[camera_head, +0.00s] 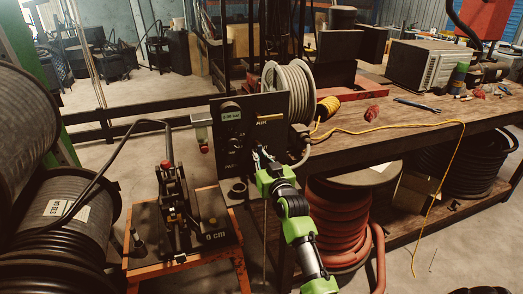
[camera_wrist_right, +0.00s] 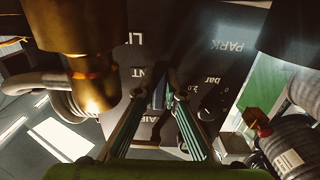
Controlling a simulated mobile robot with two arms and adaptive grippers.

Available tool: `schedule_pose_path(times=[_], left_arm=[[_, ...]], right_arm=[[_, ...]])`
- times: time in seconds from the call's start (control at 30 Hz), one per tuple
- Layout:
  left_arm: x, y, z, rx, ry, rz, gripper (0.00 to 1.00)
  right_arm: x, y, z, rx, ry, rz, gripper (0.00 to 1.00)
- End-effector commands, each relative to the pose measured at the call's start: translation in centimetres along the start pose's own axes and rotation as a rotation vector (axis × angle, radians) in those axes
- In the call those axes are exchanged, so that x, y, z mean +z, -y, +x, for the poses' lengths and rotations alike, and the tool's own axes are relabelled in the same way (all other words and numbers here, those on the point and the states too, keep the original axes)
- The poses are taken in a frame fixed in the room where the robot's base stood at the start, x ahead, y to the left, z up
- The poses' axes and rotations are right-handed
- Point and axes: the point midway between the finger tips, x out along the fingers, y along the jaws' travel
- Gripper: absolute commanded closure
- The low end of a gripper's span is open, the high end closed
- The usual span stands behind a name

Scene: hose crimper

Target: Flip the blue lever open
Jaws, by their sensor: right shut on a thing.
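The black control panel (camera_head: 229,150) with white lettering stands upright at the end of the workbench. My right gripper (camera_head: 262,155) reaches up to its lower right part, and its fingers meet the panel front. In the right wrist view my right gripper (camera_wrist_right: 166,92) points at the panel face (camera_wrist_right: 205,55), with its fingers closed in on a small part. That part looks like the blue lever (camera_wrist_right: 159,97), dark and bluish, mostly hidden between the fingers. In the head view the gripper hides the lever. My left gripper is not in view.
A brass fitting (camera_wrist_right: 90,75) is close beside the fingers in the wrist view. A hose reel (camera_head: 288,92) stands behind the panel on the workbench (camera_head: 390,110). A crimper (camera_head: 172,205) sits on an orange stand (camera_head: 150,279) at left. A red hose coil (camera_head: 335,225) lies below.

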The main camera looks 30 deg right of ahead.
Motion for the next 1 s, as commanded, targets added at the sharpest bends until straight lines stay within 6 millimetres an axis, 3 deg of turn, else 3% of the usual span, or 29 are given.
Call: schedule_pose_path(times=[0.27,0.3,0.33,0.77,1.0], left_arm=[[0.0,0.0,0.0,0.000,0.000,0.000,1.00],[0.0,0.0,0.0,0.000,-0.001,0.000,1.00],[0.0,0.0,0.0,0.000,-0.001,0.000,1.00],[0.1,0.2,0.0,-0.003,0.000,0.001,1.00],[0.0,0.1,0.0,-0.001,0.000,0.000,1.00]], right_arm=[[-0.1,0.0,0.0,0.000,-0.003,0.011,1.00],[-0.1,0.0,0.0,0.000,-0.003,0.010,0.80],[-0.1,0.0,0.0,0.000,-0.003,0.010,0.72],[0.1,0.0,-0.5,0.000,-0.001,0.007,0.72],[0.2,0.0,-4.3,0.000,0.000,0.006,0.72]])
